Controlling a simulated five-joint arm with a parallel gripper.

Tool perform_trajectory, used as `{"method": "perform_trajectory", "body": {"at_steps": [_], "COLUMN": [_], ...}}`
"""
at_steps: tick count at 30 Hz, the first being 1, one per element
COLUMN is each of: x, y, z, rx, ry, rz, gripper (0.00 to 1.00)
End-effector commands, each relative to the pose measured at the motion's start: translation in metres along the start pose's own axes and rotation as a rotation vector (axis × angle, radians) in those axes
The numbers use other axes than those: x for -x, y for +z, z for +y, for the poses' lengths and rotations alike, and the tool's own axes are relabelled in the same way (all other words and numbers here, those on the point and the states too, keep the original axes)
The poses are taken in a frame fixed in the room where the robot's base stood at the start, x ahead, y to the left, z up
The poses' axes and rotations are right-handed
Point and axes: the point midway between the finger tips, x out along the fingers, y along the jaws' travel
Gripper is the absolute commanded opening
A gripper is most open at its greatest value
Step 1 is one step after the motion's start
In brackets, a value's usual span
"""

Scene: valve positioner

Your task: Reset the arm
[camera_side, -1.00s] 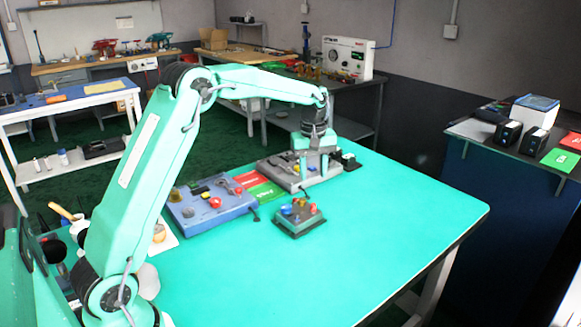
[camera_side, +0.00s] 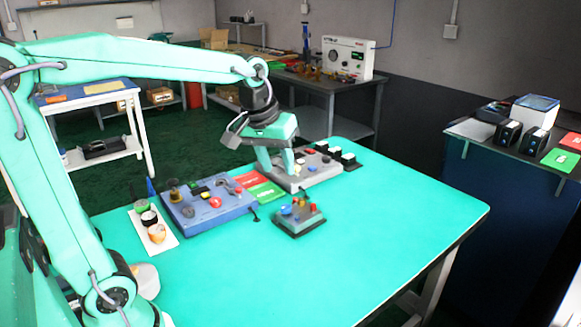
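My gripper (camera_side: 277,168) is turquoise and hangs from my bent arm over the left part of a grey control panel (camera_side: 315,177) at the back of the turquoise table. Its two fingers point down with a gap between them, and I see nothing held. Its tips overlap the panel edge, and I cannot tell whether they touch. A blue control panel (camera_side: 185,218) with a red button, a yellow part and a lever lies to the left.
A red and a green card (camera_side: 267,193) lie between the panels. A white tray (camera_side: 163,245) with several round pots is at the left. Black blocks with white tops (camera_side: 348,158) stand behind the grey panel. The table's front and right (camera_side: 400,225) are clear.

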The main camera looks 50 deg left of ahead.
Motion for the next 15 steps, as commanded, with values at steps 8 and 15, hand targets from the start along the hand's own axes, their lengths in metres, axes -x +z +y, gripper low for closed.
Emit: {"method": "perform_trajectory", "body": {"at_steps": [8,15], "x": [0.017,0.02], "y": [0.054,0.098], "z": [-0.012,-0.025], "rx": [-0.174,-0.323], "ry": [0.034,0.056], "rz": [0.065,0.122], "gripper": [0.39,0.39]}}
